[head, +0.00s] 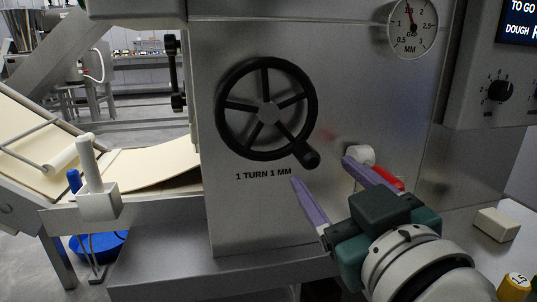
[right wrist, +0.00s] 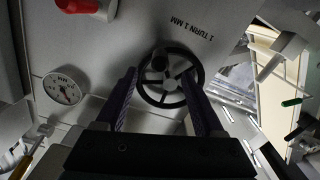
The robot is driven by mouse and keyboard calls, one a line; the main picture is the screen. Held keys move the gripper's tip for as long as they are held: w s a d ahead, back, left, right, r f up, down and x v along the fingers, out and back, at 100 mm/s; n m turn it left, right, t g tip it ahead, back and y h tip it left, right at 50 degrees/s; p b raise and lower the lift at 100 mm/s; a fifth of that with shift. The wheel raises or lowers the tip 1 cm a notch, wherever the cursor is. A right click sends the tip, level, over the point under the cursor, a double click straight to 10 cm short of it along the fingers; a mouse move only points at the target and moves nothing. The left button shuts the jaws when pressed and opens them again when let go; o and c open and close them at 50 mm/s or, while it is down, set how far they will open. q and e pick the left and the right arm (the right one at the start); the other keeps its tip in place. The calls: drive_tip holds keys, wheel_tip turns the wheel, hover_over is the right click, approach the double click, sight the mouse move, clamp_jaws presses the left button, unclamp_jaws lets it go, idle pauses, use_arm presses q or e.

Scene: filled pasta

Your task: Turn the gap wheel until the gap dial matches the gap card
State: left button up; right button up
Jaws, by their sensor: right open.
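The gap wheel (head: 225,104), a black five-spoked handwheel on the steel panel, has its knob (head: 306,154) at the lower right. "1 TURN 1 MM" is printed below. The gap dial (head: 412,30), a white MM gauge cut by the top edge, has a red needle pointing up, slightly left. My right gripper (head: 322,171) is open and empty, apart from the wheel, below and right of its knob. In the right wrist view the wheel (right wrist: 198,82) shows between the fingers, and the dial (right wrist: 64,91) is at left. I cannot identify a gap card. My left gripper is out of view.
A red lever (head: 386,178) with a pale hub sits on the panel behind my right gripper. A yellow piece marked like "1.5" (head: 516,287) and a pale block (head: 497,224) are at lower right. A black knob (head: 499,91) is under the screen. A dough belt (head: 150,167) lies left.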

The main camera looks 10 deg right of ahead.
sight(314, 163)
drive_tip(key=shift+w+a+b, duration=0.1)
drive_tip(key=shift+w+b, duration=0.4)
drive_tip(key=shift+w, duration=3.2)
